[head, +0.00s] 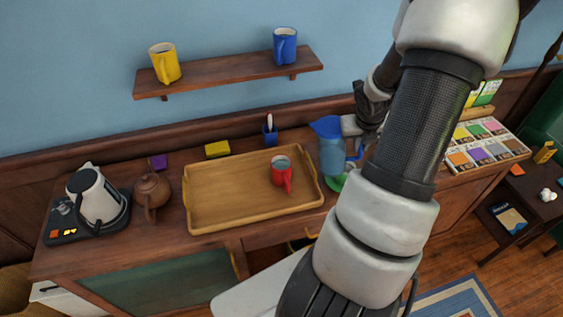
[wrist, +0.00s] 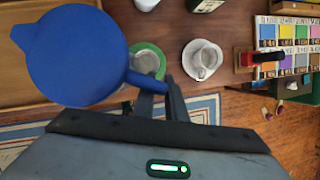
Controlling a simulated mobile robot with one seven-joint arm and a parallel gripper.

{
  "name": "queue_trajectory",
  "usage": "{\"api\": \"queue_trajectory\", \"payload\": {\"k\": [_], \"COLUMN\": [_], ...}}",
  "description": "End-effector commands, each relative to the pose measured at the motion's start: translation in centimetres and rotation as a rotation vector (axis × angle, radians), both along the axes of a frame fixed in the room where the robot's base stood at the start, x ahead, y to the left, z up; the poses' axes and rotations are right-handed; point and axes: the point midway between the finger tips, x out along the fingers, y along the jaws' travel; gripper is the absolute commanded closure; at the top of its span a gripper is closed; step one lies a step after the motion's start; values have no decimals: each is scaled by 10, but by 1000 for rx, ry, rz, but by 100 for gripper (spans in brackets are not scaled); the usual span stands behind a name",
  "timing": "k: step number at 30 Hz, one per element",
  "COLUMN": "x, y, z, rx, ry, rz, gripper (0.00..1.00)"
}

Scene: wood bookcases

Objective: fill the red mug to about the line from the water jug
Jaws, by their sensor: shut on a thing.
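The red mug (head: 281,175) stands upright on the wooden tray (head: 215,209), its handle toward the front. Its inside looks pale; I cannot make out the line or the water level. The blue water jug (head: 331,153) is upright just right of the tray in the head view. My gripper (head: 358,127) is shut on the jug's handle from the right. In the wrist view the jug's blue top (wrist: 72,55) fills the upper left, and my gripper (wrist: 160,100) closes on its handle. The red mug is not visible in the wrist view.
A green round piece (wrist: 147,60) lies near the jug, with a cup on a saucer (wrist: 202,58) beyond. A kettle (head: 97,196) and brown teapot (head: 152,191) stand left of the tray. A shelf (head: 230,72) with yellow and blue mugs hangs above.

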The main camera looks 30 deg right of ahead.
Motion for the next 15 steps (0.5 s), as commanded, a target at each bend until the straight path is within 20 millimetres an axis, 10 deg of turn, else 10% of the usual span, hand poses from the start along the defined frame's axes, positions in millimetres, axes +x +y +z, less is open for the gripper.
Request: {"api": "queue_trajectory", "payload": {"k": [15], "x": [-4], "y": [-5], "z": [-20], "rx": [106], "ry": [-93], "rz": [-13], "gripper": [100]}}
